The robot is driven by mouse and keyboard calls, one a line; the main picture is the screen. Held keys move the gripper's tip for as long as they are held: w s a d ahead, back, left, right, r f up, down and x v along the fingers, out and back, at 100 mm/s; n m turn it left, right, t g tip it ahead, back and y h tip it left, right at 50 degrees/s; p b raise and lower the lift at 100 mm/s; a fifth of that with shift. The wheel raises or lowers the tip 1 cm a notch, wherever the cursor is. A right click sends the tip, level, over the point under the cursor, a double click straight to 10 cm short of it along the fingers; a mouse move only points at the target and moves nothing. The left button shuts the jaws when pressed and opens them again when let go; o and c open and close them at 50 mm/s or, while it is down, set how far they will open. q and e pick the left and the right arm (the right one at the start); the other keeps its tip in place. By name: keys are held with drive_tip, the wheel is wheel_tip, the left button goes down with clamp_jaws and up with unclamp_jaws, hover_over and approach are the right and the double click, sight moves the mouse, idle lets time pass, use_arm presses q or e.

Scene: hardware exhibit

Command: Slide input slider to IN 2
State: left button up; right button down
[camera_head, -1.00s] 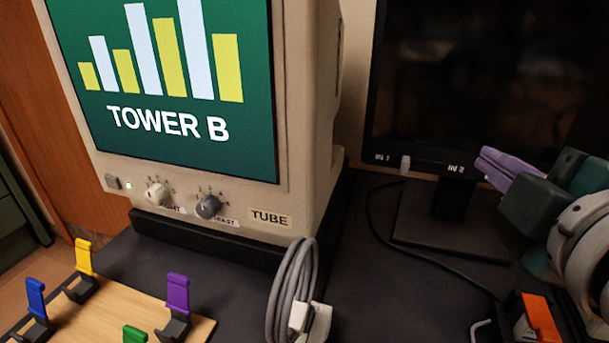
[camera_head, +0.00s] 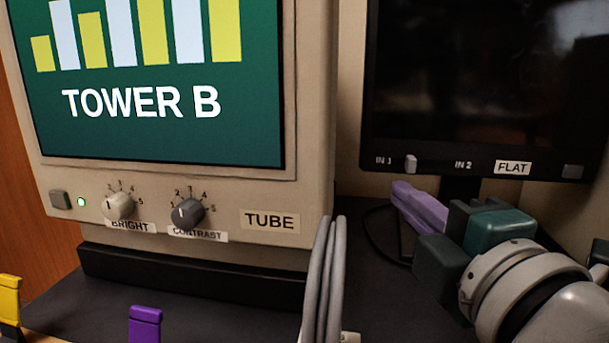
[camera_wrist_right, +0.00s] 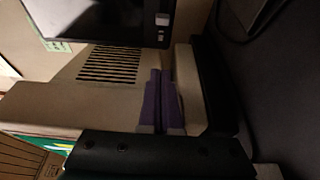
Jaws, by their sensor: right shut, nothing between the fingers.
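My right gripper (camera_head: 404,190) has purple fingers, shut and empty, with the tips just below the knob. I cannot tell whether they touch the bezel. The shut fingers also show in the right wrist view (camera_wrist_right: 155,85), below the dark monitor edge (camera_wrist_right: 105,20). My left gripper is not in view.
The beige tube monitor (camera_head: 313,120) stands close on the left, with bright (camera_head: 118,206) and contrast (camera_head: 188,213) knobs. A grey cable coil (camera_head: 325,275) stands in front. Purple (camera_head: 145,325) and yellow (camera_head: 9,300) clips are at lower left. A FLAT label (camera_head: 513,168) is right of IN 2.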

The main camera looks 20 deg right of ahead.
sight(390, 161)
drive_tip(key=x, duration=1)
drive_tip(key=s+d, duration=0.2)
drive_tip(key=shift+d+p, duration=0.3)
drive_tip(key=shift+d, duration=0.1)
drive_tip(key=shift+s+d, duration=0.15)
drive_tip(key=shift+d, duration=0.15)
